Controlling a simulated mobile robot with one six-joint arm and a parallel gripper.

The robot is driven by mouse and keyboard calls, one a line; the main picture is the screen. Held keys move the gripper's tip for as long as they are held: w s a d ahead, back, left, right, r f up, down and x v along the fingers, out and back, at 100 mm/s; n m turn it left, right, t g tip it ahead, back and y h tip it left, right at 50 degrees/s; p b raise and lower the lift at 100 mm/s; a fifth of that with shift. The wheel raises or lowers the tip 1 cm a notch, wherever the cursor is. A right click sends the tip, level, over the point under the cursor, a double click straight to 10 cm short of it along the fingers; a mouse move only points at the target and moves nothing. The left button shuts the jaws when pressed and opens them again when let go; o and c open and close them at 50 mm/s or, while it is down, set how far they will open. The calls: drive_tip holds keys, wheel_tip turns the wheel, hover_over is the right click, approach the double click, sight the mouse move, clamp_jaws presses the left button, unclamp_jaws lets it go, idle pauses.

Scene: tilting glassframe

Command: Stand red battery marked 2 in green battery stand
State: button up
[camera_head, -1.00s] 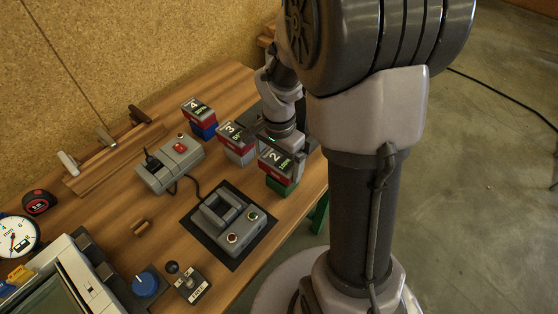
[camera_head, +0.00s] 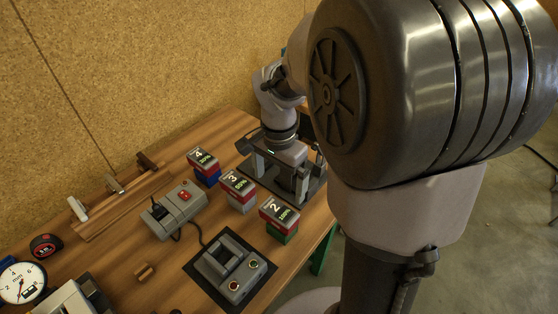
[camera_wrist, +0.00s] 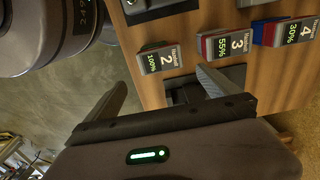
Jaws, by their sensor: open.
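The red battery marked 2 (camera_head: 279,212) stands upright in the green battery stand (camera_head: 281,234) near the table's right edge. Its label reads 100%. It also shows in the wrist view (camera_wrist: 161,59). My gripper (camera_head: 277,176) is behind it in the head view, apart from it. In the wrist view my gripper (camera_wrist: 165,90) has its two fingers spread with nothing between them. The fingers are open and empty.
Battery 3 (camera_head: 238,184) stands in a grey stand and battery 4 (camera_head: 202,159) in a blue one, in a row to the left. A grey device (camera_head: 231,270) on a black mat is in front. A charger-like box (camera_head: 175,210) with a cable lies left.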

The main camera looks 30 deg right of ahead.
wheel_tip(320, 180, up, 4)
drive_tip(key=shift+f+p, duration=0.1)
drive_tip(key=shift+p, duration=0.3)
drive_tip(key=s+a+r+n+t+y+b, duration=0.2)
drive_tip(key=s+a+n+t+b, duration=0.3)
drive_tip(key=s+a+n, duration=0.4)
drive_tip(key=s+a, duration=0.3)
drive_tip(key=a, duration=0.2)
drive_tip(key=shift+s+n+t, duration=0.2)
drive_tip(key=shift+n+t, duration=0.1)
drive_tip(key=shift+t, duration=0.1)
drive_tip(key=shift+r, duration=0.1)
